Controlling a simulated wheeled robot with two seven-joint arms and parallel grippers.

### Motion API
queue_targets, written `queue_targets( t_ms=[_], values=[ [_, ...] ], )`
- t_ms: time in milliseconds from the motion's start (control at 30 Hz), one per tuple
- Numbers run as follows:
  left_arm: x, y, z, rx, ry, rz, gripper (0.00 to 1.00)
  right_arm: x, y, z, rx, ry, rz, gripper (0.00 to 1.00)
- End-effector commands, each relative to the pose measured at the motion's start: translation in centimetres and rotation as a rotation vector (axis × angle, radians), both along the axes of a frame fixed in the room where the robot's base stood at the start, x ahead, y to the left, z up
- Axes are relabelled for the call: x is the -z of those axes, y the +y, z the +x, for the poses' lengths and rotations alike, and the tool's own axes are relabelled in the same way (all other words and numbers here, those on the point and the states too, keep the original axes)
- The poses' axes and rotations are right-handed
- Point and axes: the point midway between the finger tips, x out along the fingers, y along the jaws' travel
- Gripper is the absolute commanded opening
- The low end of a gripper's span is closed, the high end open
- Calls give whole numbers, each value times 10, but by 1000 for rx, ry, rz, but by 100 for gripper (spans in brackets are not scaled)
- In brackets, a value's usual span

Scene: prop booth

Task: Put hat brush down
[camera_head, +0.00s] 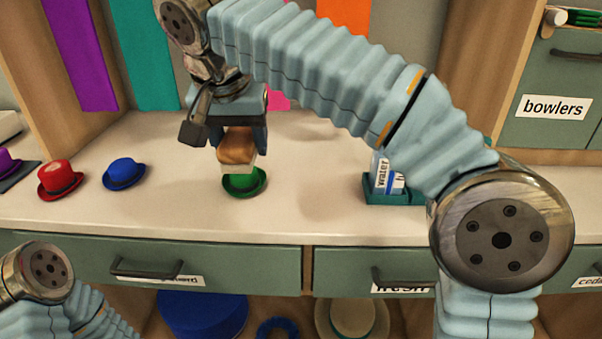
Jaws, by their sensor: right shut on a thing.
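The hat brush (237,150) has a brown wooden back and pale bristles pointing down. My right gripper (238,140) is shut on it. The brush is right over a small green hat (245,182) on the counter, and its bristles overlap the top of the hat in the picture. I cannot tell whether they touch. My left arm shows at the lower left, but its gripper is out of the picture.
On the counter (310,205) stand a blue hat (124,173), a red hat (60,178) and a purple hat (8,161) on a dark mat. A teal tray (385,197) holds a labelled water container (381,172). Counter between green hat and tray is clear.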

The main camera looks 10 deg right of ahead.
Motion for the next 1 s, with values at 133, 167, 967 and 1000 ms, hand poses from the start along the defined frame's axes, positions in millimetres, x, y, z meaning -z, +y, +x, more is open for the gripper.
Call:
queue_targets(
  t_ms=[133,167,967,1000],
  values=[
    [8,0,-1,-1,1,1,43,18,-33,14,9,2,0,33],
    [9,0,-1,-1,1,1,43,22,-41,18,9,1,0,33],
    [28,1,0,-5,-1,3,43,126,-121,56,2,1,-1,33],
    [28,1,0,-5,-1,3,43,127,-121,56,2,0,0,33]
  ],
)
